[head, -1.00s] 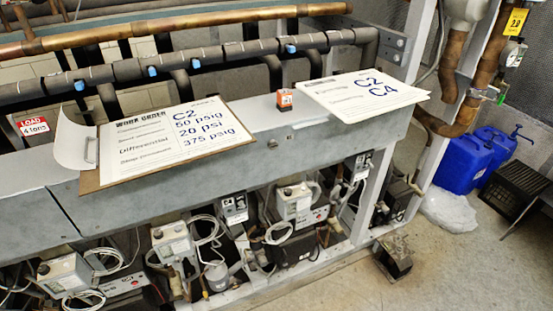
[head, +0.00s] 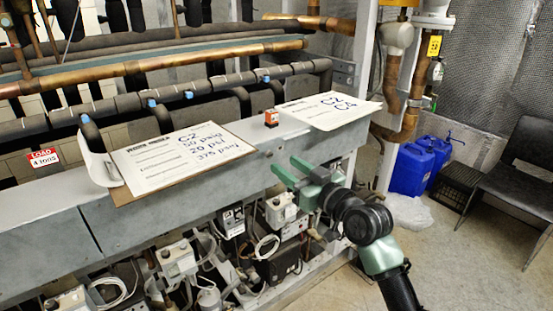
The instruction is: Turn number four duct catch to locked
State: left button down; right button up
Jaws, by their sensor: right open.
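A long grey metal duct (head: 130,222) runs across the rack below the pipes. I cannot make out a catch marked four. A small dark round fitting shows on the duct's front face (head: 268,154), just beside my right gripper, too small to read its position. My right gripper (head: 284,165) has green fingers spread apart with nothing between them. It is in front of the duct's right part, fingers pointing left toward the duct face. I cannot tell whether it touches the duct. My left gripper is out of view.
A clipboard with a work order (head: 180,155), a small orange block (head: 271,118) and a C2 C4 sheet (head: 328,110) lie on the duct. Compressor controls and cables (head: 178,258) sit below. Blue jugs (head: 411,169) and a black chair (head: 520,170) stand right. Floor in front is partly clear.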

aim_at(270, 155)
jog(key=p+x, duration=0.1)
jog(key=x, duration=0.4)
jog(key=shift+a+r, duration=0.1)
jog(key=shift+a, duration=0.1)
jog(key=shift+w+a, duration=0.1)
jog(key=shift+w, duration=0.2)
grip_shut()
